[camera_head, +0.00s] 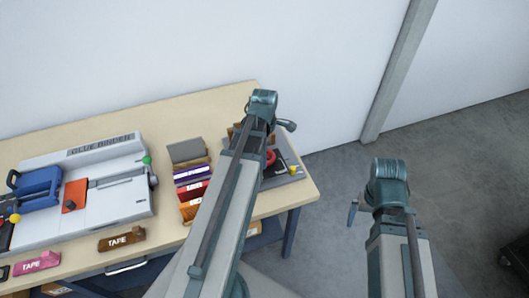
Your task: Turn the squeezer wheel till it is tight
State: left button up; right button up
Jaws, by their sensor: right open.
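A red rounded part (271,157) with black around it sits on a grey base (292,176) at the table's right end. It may be the squeezer wheel, but my left arm covers much of it and I cannot tell its shape or how tight it is. My right gripper (353,213) shows only as a small piece left of my right arm's joint, open, over the floor beyond the table's right edge and apart from the red part.
The wooden table (170,120) holds a glue binder (110,205) at the left, with a blue block (40,187). Tape boxes (122,238), purple and red boxes (192,175) and a grey block (187,150) lie nearby.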

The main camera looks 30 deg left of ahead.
pick_arm(q)
jog(key=m, duration=0.4)
jog(key=shift+m, duration=0.4)
jog(key=m, duration=0.3)
jog(key=shift+m, duration=0.3)
jog(key=m, duration=1.2)
jog(key=shift+m, duration=0.3)
jog(key=m, duration=0.3)
jog(key=shift+m, duration=0.4)
jog(key=m, duration=0.4)
jog(key=shift+d, duration=0.1)
jog(key=shift+m, duration=2.4)
